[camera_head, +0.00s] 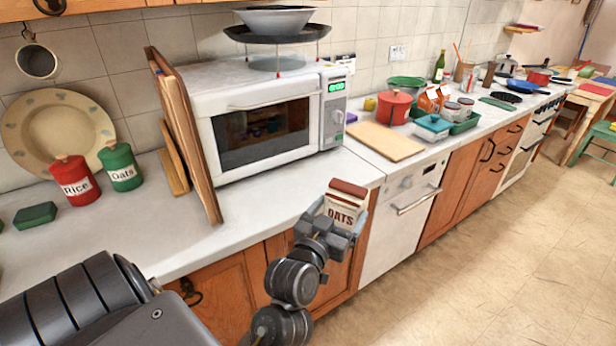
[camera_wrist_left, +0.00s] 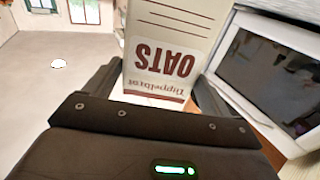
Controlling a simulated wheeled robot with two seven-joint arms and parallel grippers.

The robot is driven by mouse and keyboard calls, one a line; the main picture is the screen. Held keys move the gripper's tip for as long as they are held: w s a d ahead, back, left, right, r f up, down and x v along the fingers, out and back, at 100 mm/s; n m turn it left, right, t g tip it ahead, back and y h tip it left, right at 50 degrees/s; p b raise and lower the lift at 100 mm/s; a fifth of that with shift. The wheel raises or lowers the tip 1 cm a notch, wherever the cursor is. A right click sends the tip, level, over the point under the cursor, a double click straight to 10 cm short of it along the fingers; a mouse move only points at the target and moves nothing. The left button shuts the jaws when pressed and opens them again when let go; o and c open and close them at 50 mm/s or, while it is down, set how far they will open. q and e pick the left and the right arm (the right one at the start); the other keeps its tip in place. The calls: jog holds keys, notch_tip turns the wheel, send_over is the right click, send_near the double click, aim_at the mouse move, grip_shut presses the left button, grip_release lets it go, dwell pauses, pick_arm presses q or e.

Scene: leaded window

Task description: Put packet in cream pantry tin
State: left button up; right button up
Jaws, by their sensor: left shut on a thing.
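My left gripper (camera_head: 338,232) is shut on a cream and dark-red packet marked OATS (camera_head: 342,208), held upright near the counter's front edge, in front of the microwave. In the left wrist view the packet (camera_wrist_left: 168,50) sits between the two fingers, its lettering upside down. I do not make out a cream pantry tin in either view. A red Rice tin (camera_head: 75,184) and a green Oats tin (camera_head: 122,172) stand on the counter at the left, both with lids on. My right gripper is not in view.
A white microwave (camera_head: 262,122) and leaning wooden boards (camera_head: 184,135) stand behind the packet. A cream plate (camera_head: 50,128) leans on the wall. A dark green block (camera_head: 35,215) lies at the left. The counter (camera_head: 140,232) is clear before the tins.

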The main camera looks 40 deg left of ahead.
pick_arm(q)
jog(key=a+r+n+g+y+p, duration=0.2)
jog(key=a+r+n+y+p, duration=0.4)
jog(key=a+r, duration=0.55)
jog(key=w+a+f, duration=0.2)
jog(key=w+f, duration=0.1)
jog(key=f, duration=0.1)
jog(key=w+a+f+m+p, duration=0.1)
jog(key=w+a+f, duration=0.2)
jog(key=w+f, duration=0.1)
jog(key=w+a+f+m+p, duration=0.1)
jog(key=w+a+f, duration=0.1)
jog(key=f, duration=0.3)
jog(key=shift+w+a+f+h, duration=0.1)
jog(key=shift+w+a+h, duration=0.25)
jog(key=shift+w, duration=0.35)
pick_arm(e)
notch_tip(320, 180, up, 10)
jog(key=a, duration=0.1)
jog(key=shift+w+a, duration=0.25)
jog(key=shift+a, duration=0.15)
